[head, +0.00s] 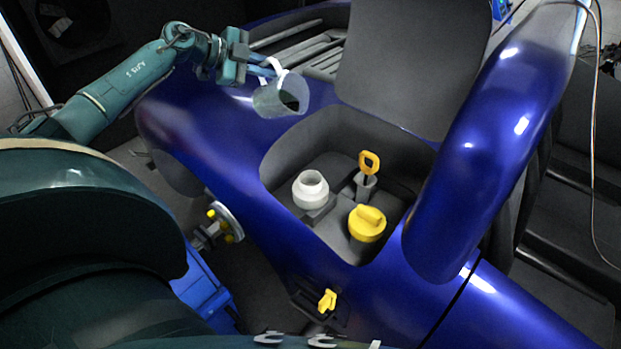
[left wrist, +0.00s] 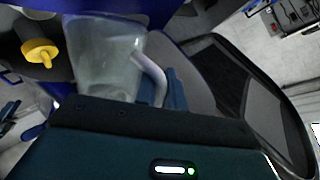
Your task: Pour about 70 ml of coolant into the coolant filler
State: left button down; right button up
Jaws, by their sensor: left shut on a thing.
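My left gripper (head: 268,72) is shut on the white handle of a clear, greyish jug (head: 266,103). The jug is in the air above the blue bodywork, up and left of the open bay, and looks tilted with its mouth toward the right. The jug also shows in the left wrist view (left wrist: 100,55), with its handle (left wrist: 152,78) at the fingers. I cannot make out the coolant level. The coolant filler, a white open neck (head: 310,189), stands in the bay, apart from the jug and below it to the right. My right gripper is not in view.
A thick blue body arch (head: 490,150) rises on the right. The air directly over the filler is clear.

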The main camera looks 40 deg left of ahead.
pick_arm(q)
jog(key=shift+d+r+b, duration=0.1)
jog(key=shift+d+b, duration=0.1)
jog(key=shift+b, duration=0.1)
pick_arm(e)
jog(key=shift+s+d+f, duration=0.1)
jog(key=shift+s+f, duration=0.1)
pick_arm(q)
jog(key=shift+m+y, duration=0.3)
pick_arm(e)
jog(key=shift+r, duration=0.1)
pick_arm(q)
jog(key=shift+d, duration=0.15)
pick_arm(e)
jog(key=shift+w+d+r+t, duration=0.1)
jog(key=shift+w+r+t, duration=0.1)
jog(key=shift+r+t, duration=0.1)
pick_arm(q)
jog(key=shift+s+d+r+y+b, duration=0.1)
jog(key=shift+d+y+b, duration=0.05)
jog(key=shift+y+b, duration=0.2)
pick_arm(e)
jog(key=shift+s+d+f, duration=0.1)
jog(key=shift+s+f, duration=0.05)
pick_arm(q)
jog(key=shift+b, duration=0.35)
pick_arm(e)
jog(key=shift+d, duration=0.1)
